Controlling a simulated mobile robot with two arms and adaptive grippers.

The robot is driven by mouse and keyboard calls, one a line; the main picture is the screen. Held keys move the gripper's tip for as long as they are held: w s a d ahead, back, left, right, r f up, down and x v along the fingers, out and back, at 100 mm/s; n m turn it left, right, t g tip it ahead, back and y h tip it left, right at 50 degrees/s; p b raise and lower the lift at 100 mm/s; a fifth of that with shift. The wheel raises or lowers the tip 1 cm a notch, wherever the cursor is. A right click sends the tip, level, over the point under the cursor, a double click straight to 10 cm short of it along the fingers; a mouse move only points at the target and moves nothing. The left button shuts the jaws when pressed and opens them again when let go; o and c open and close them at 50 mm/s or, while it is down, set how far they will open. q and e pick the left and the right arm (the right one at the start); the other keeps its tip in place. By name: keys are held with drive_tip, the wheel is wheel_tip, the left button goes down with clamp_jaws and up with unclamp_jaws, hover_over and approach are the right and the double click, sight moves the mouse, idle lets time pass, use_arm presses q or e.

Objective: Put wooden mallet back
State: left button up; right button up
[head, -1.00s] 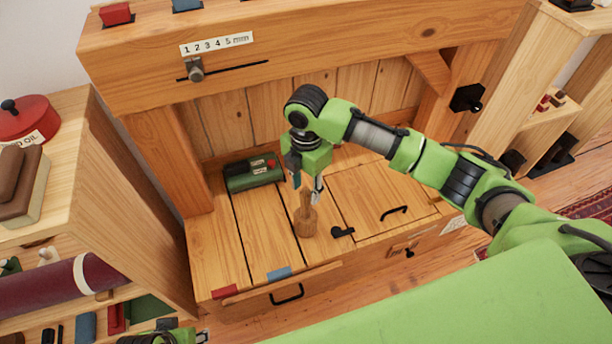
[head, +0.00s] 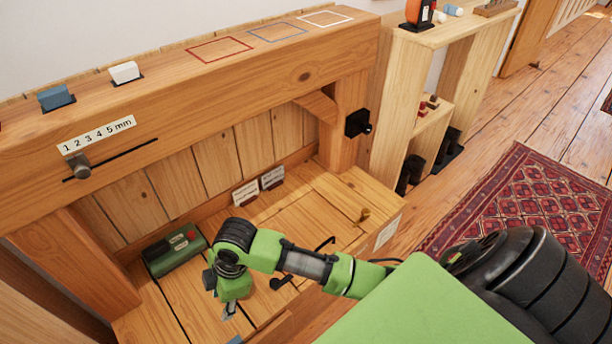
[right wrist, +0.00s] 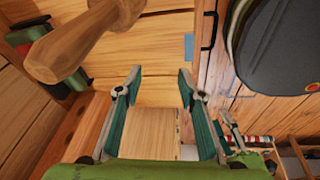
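The wooden mallet (right wrist: 85,40) shows large at the upper left of the right wrist view, with its round end nearest the camera and its shaft running to the upper right. In the head view it is hidden, probably behind my right arm. My right gripper (head: 229,312) points down over the workbench (head: 318,215). In the right wrist view its two fingers (right wrist: 159,80) are spread with nothing between them, and the mallet lies outside them, to the left. A green part with a finger-like piece (right wrist: 232,132) at lower right may be my left gripper; its state is unclear.
A green box (head: 175,250) stands at the back left of the bench. A black lever (head: 281,282) and a small wooden peg (head: 365,214) stick up from the bench top. The beam (head: 200,95) overhangs the back, with outlined spots on top. A shelf (head: 440,40) stands at right.

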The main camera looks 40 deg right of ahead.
drive_tip(key=s+d+f+m+h, duration=0.1)
drive_tip(key=s+d+f+m, duration=0.3)
drive_tip(key=s+d+m, duration=0.2)
drive_tip(key=s+d+f+m+t+h, duration=0.1)
drive_tip(key=s+d+f+m, duration=0.4)
drive_tip(key=s+m, duration=0.3)
drive_tip(key=shift+s+d+f+h, duration=0.3)
drive_tip(key=shift+s+d, duration=0.4)
drive_tip(key=shift+s, duration=0.3)
